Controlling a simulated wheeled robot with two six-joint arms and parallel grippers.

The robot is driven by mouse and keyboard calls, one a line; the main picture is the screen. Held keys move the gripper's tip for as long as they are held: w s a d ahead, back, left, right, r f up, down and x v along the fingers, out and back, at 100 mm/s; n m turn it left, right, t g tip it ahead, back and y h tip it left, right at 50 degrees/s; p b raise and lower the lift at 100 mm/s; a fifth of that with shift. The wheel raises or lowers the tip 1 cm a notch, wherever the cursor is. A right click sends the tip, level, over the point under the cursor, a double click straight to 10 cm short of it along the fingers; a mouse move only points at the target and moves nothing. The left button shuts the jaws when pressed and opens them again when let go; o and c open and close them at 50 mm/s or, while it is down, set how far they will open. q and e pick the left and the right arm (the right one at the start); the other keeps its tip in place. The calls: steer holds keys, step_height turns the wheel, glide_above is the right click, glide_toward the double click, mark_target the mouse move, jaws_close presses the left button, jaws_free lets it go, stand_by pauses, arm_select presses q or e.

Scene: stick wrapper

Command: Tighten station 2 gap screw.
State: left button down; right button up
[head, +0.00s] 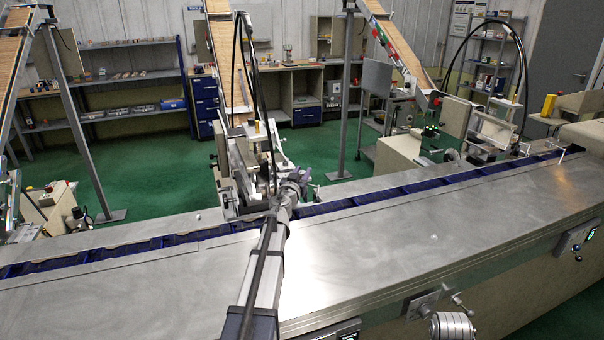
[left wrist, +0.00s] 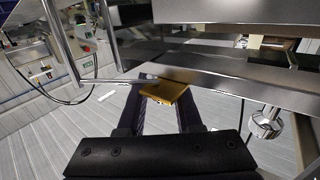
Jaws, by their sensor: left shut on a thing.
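The station in the middle of the head view (head: 245,165) stands at the far side of the blue conveyor channel, below a sloping wooden chute. My left arm reaches up from the bottom, and my left gripper (head: 294,185) is at the station's right side. The left wrist view shows its two dark fingers shut on a flat brass-coloured piece (left wrist: 165,91), which seems to be the gap screw's head. Its far side is hidden under a metal plate (left wrist: 210,80). The head view hides this piece behind the gripper. My right gripper is not in view.
The blue conveyor channel (head: 410,187) runs across the steel table (head: 390,240). In the left wrist view, a steel rod (left wrist: 60,40) stands left of the fingers and a knurled silver knob (left wrist: 265,123) hangs to their right. The tabletop right of my arm is mostly clear.

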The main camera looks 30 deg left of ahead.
mark_target(302, 172)
arm_select(q)
steer(key=shift+m+t+h, duration=0.3)
steer(key=shift+m+h, duration=0.9)
steer(key=shift+h, duration=0.7)
steer(key=c, duration=0.6)
jaws_free()
steer(key=shift+r, duration=0.1)
step_height(302, 172, up, 10)
steer(key=p, duration=1)
